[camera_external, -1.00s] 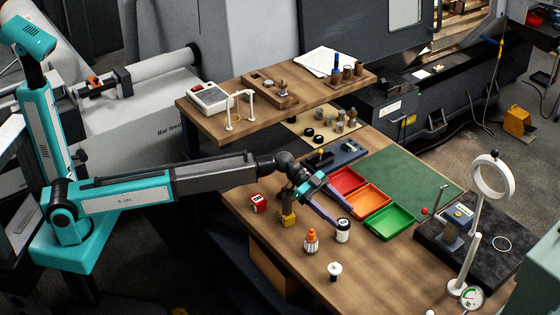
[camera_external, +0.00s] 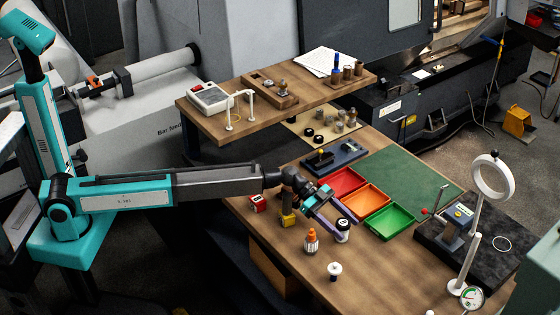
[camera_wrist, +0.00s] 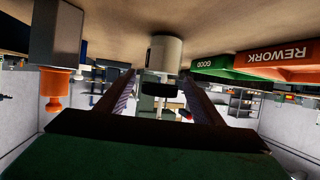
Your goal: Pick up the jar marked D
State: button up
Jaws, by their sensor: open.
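A white jar with a black lid (camera_external: 343,236) stands upright on the wooden bench, left of the green tray. I cannot read a letter on it. In the wrist view, which is upside down, the white jar (camera_wrist: 165,50) shows ahead, lined up with the gap between my fingers. My gripper (camera_external: 338,226) is open and reaches down toward the jar, with its fingertips close to the lid. It also shows in the wrist view (camera_wrist: 159,78), with one finger on each side. I cannot tell whether a finger touches the jar.
An orange-topped bottle (camera_external: 311,242) stands left of the jar, and a white knobbed piece (camera_external: 335,270) in front. A red block (camera_external: 258,204) and a yellow piece (camera_external: 288,219) lie further left. The green tray (camera_external: 389,222) and orange tray (camera_external: 365,202) are close on the right.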

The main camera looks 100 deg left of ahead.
jog(key=shift+c, duration=0.4)
jog(key=c, duration=1.1)
jog(key=shift+r, duration=0.1)
jog(key=shift+r+b, duration=1.7)
jog(key=shift+r, duration=3.25)
